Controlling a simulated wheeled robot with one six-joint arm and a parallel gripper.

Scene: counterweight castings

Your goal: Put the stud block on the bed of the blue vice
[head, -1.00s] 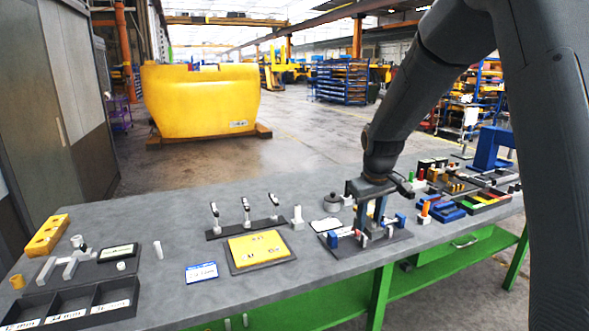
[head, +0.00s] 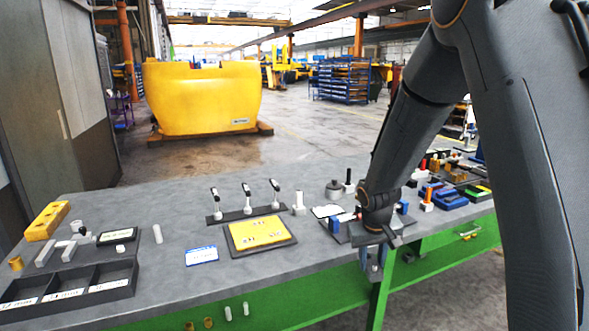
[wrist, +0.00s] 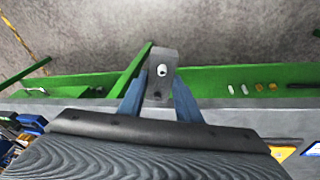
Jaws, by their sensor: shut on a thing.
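My gripper (head: 373,262) is shut on the stud block and hangs at the front edge of the table. In the wrist view, the stud block (wrist: 162,85) is a small grey block with a pale round stud on its face, held between two blue fingers. In the head view the block (head: 373,268) is small and partly hidden by the fingers. Blue jaw-like parts (head: 334,224) stand on a dark plate behind my wrist, with another blue part (head: 403,206) on the right. My arm hides much between them, so I cannot tell the vice's bed clearly.
A yellow plate on a dark mat (head: 289,243) lies left of my gripper, with a row of clamps (head: 245,200) behind it. Blue pieces (head: 449,202) and trays crowd the right end. A green frame (head: 290,304) runs below the table edge. The table's left middle is mostly clear.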

